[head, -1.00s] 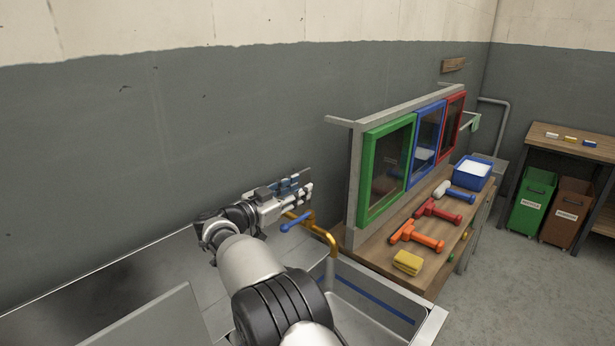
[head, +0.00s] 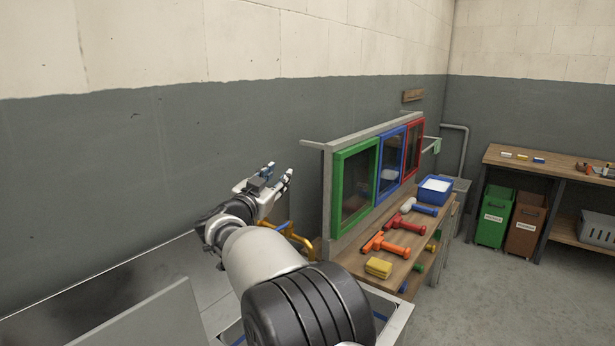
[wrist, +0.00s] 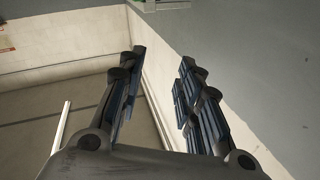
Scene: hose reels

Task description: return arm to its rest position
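My gripper (head: 277,176) is raised in the head view, above the metal sink counter and in front of the grey wall. The wrist view shows its two fingers (wrist: 160,90) spread apart with nothing between them. Past the fingers the wrist view shows wall and floor, tilted. My arm reaches up from the lower middle of the head view and hides part of the sink. A brass tap (head: 304,245) with a blue handle stands just behind and right of my arm.
Green (head: 355,183), blue (head: 390,164) and red (head: 413,150) framed panes stand on a wooden bench right of my gripper. Squeegee-like tools, a yellow sponge (head: 378,268) and a blue tub (head: 435,190) lie before them. Green and brown bins stand further right, with clear floor in front.

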